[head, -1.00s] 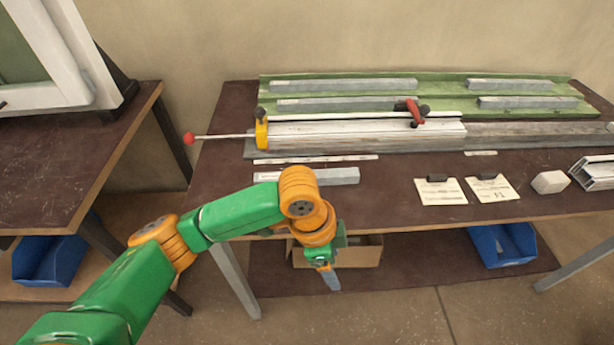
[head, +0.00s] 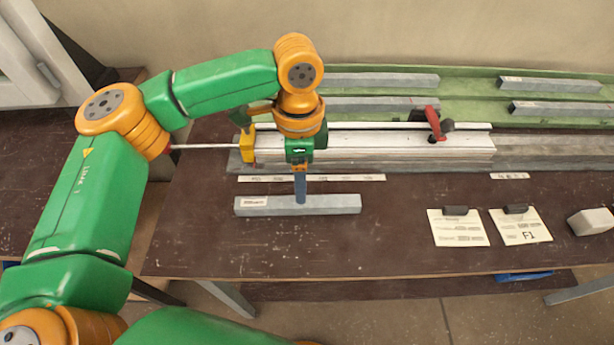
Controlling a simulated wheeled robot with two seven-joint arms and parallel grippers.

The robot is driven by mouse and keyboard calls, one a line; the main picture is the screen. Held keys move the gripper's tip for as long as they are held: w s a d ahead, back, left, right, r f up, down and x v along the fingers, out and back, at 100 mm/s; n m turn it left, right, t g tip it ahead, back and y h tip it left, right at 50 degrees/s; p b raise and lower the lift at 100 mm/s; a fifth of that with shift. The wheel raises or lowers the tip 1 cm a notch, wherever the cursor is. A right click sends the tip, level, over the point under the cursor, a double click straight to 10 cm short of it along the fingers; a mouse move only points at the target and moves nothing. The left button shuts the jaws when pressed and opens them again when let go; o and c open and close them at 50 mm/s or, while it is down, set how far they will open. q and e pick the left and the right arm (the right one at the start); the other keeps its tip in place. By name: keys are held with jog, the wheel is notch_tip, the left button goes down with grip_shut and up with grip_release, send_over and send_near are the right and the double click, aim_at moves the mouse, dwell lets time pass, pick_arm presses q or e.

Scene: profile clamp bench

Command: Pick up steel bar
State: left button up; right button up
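A grey steel bar (head: 325,206) with a white label near its left end lies on the brown bench top, in front of the clamp fixture. Other grey bars lie in the green tray at the back, such as one at its upper left (head: 385,81). My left gripper (head: 300,200) points down over the middle of the front bar. Its fingertips overlap the bar's back edge in the picture. I cannot tell whether they touch it or how far apart they are. My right gripper is not in view.
The profile clamp (head: 390,147) with a red-handled lever (head: 433,122) lies behind the bar. A paper strip (head: 312,178) lies between them. Two paper cards (head: 522,226) with black clips and a pale block (head: 590,221) are at the right. The bench front is clear.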

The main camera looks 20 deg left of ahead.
pick_arm(q)
jog(key=shift+f, duration=0.4)
jog(key=f, duration=0.3)
jog(key=s+f, duration=0.1)
jog(key=f, duration=0.1)
jog(key=shift+s+a+f+p, duration=0.1)
jog(key=shift+a+p, duration=0.2)
jog(key=shift+w+f, duration=0.25)
jog(key=shift+f, duration=0.05)
jog(key=shift+s+r, duration=0.1)
grip_shut()
